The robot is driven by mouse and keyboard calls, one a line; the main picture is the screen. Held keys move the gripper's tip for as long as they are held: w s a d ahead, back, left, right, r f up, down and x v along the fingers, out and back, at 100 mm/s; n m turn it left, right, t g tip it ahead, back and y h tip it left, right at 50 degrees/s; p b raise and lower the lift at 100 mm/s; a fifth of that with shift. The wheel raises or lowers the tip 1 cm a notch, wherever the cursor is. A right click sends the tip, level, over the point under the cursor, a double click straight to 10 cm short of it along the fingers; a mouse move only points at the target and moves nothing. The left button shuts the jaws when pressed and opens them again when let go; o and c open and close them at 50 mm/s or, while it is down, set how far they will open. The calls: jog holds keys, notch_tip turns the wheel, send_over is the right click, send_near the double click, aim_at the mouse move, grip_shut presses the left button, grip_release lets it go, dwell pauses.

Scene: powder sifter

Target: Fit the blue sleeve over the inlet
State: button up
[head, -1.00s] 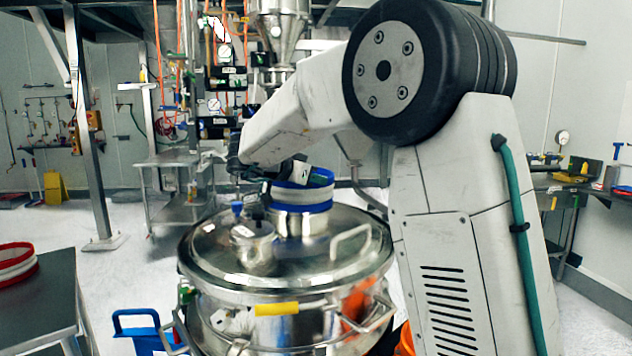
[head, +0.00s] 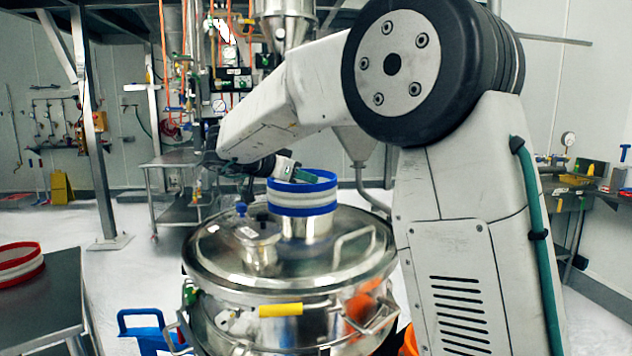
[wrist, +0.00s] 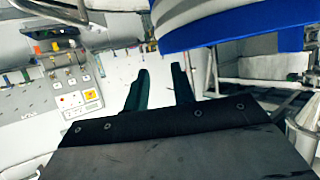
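The blue sleeve (head: 302,198), a pale ring with blue rims, sits at the top of the metal inlet (head: 308,228) on the sifter lid. The inlet's lower part shows beneath it, a little right of the sleeve's middle. I cannot tell how far the sleeve reaches down around the pipe. My gripper (head: 306,177) is at the sleeve's upper rim in the head view. In the wrist view, the two dark fingers of my gripper (wrist: 161,75) are apart with nothing visible between them. The sleeve (wrist: 235,22) fills the upper right there, beyond the fingers.
The round steel lid (head: 350,262) carries a smaller capped port (head: 258,247) and a bent handle (head: 354,243). A yellow-gripped handle (head: 281,310) is at its front. A red-rimmed sleeve (head: 18,266) lies on the left table (head: 45,305). A blue object (head: 148,328) stands below.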

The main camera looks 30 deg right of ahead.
jog(key=w+a+r+n+t+y, duration=0.2)
jog(key=a+r+n+t+y, duration=0.4)
jog(key=r+t, duration=0.6)
jog(key=s+a+f+n+t+y, duration=0.1)
jog(key=s+a+f+n+y, duration=0.3)
jog(key=s+a+n+y, duration=0.45)
jog(key=s+a+f+n+g+y, duration=0.25)
jog(key=s+f+g, duration=0.45)
jog(key=s+f, duration=0.8)
jog(key=s+d+f+g+h, duration=0.2)
jog(key=s+d+f+g, duration=0.1)
jog(key=s, duration=0.5)
jog(key=s+d+f+g+h, duration=0.1)
jog(key=s+d+f+g, duration=0.2)
jog(key=s, duration=0.6)
jog(key=shift+s+d+f+m+g+h, duration=0.2)
jog(key=shift+d+f+m+g+h, duration=0.2)
jog(key=shift+d+f, duration=0.3)
jog(key=shift+a+f, duration=0.1)
jog(key=shift+a, duration=0.05)
